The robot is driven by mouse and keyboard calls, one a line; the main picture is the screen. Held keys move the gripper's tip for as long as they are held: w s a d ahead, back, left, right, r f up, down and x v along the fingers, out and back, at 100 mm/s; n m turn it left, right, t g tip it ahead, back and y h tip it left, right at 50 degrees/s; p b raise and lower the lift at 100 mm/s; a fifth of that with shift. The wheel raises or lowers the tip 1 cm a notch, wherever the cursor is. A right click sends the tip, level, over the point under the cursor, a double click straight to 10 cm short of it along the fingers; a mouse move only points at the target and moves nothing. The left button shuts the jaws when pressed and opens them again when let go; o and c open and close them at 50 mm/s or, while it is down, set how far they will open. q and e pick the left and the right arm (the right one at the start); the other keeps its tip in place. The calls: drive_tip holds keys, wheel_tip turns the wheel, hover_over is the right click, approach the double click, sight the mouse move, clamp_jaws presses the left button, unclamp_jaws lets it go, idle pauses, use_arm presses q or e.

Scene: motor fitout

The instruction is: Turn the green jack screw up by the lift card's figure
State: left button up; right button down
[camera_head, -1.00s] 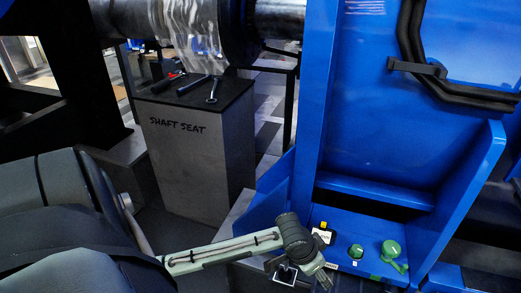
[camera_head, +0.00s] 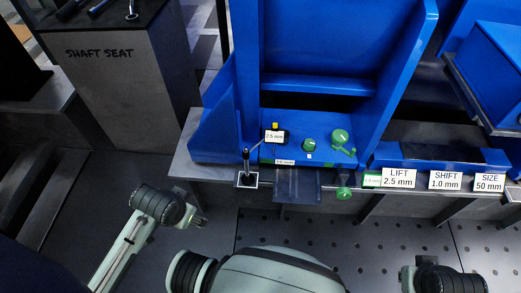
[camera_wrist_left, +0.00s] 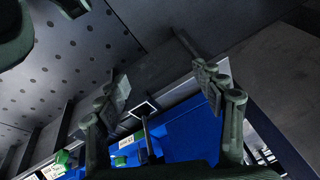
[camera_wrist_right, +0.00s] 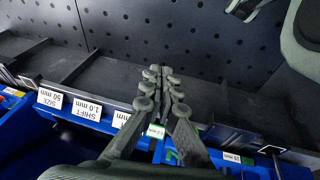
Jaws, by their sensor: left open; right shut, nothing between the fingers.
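The lift card (camera_head: 399,178) reads "LIFT 2.5 mm" on the bench front. Several green parts are here: a round knob (camera_head: 309,145) and a handled part (camera_head: 341,138) on the blue shelf, and a green piece (camera_head: 343,190) at the front edge. I cannot tell which is the jack screw. My left gripper (camera_head: 201,220) is open and empty, in front of and below the bench edge; its spread fingers show in the left wrist view (camera_wrist_left: 160,95). My right gripper (camera_wrist_right: 160,75) is shut and empty in the right wrist view, its fingers partly covering the lift card there.
A small tag (camera_head: 274,136) reads "2.5 mm" beside the knob. Shift (camera_head: 445,181) and size (camera_head: 489,183) cards read "1.0 mm" and "50 mm". A dark lever (camera_head: 246,165) stands at the bench's left front. The shaft seat pedestal (camera_head: 110,85) is at left. Perforated floor lies in front.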

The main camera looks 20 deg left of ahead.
drive_tip(key=shift+w+r, duration=0.15)
drive_tip(key=shift+w, duration=0.15)
idle(0.5)
use_arm(q)
drive_tip(key=x, duration=0.1)
drive_tip(key=p+x, duration=0.1)
drive_tip(key=x, duration=0.1)
drive_tip(key=p+x, duration=0.1)
drive_tip(key=shift+s+d+f, duration=0.3)
drive_tip(key=shift+d+f, duration=0.05)
drive_tip(key=shift+f, duration=0.05)
use_arm(e)
drive_tip(key=f, duration=0.4)
drive_tip(key=shift+w+a+f, duration=0.1)
drive_tip(key=shift+w+f, duration=0.1)
drive_tip(key=shift+f, duration=0.15)
